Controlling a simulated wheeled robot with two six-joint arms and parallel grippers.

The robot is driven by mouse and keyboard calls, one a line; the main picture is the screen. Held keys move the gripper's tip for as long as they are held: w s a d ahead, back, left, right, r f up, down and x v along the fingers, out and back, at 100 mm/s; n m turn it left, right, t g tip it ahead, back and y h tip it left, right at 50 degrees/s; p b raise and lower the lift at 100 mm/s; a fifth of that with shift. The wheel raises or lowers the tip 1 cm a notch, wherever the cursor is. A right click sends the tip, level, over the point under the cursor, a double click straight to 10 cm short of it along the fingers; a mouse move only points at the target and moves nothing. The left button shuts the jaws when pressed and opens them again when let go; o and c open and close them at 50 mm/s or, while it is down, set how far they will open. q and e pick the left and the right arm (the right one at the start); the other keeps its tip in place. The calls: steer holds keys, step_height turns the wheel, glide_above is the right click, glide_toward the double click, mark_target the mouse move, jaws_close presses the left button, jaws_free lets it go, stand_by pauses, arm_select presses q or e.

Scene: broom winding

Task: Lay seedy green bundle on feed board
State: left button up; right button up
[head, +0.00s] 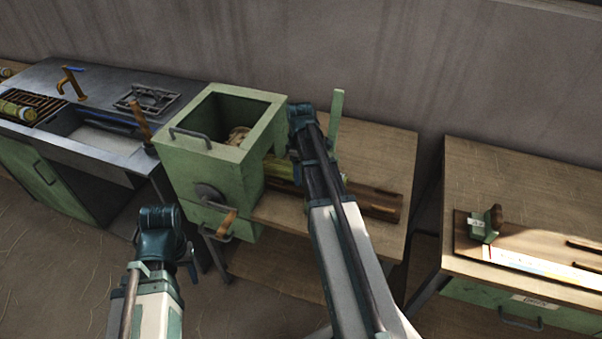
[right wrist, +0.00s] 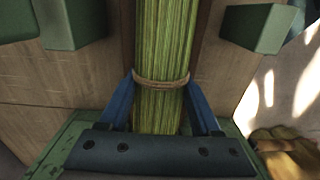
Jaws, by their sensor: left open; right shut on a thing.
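The green bundle (right wrist: 165,50), with a tan tie around it, runs lengthwise through the right wrist view. My right gripper (right wrist: 165,108) is shut on it near the tie, one blue finger on each side. In the head view, part of the bundle (head: 280,167) shows beside the green machine, and my right arm covers the rest and the gripper. The brown feed board (head: 380,204) extends right from under my arm; I cannot tell whether the bundle touches it. My left gripper (head: 190,262) is open and empty, low in front of the machine.
The green open-topped machine (head: 205,165) has a crank with a wooden handle (head: 227,222). A sink bench (head: 75,100) with another green bundle (head: 14,111) stands left. A second table (head: 545,190) with a jig (head: 486,224) stands right, across a gap.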

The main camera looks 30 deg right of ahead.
steer(key=shift+f, duration=0.15)
steer(key=o, duration=1.4)
step_height(320, 180, up, 12)
steer(key=p, duration=1.2)
steer(key=shift+r, duration=0.2)
steer(key=shift+a, duration=0.15)
steer(key=s+a+m, duration=0.1)
steer(key=s+a, duration=0.4)
steer(key=a, duration=0.5)
steer(key=s+a+m, duration=0.1)
steer(key=s+a, duration=0.5)
steer(key=a, duration=0.4)
steer(key=s+a+m+h, duration=0.1)
steer(key=s+a, duration=0.4)
steer(key=a, duration=0.5)
steer(key=shift+s+a+m, duration=0.1)
steer(key=shift+s+m, duration=0.15)
steer(key=shift+m, duration=0.35)
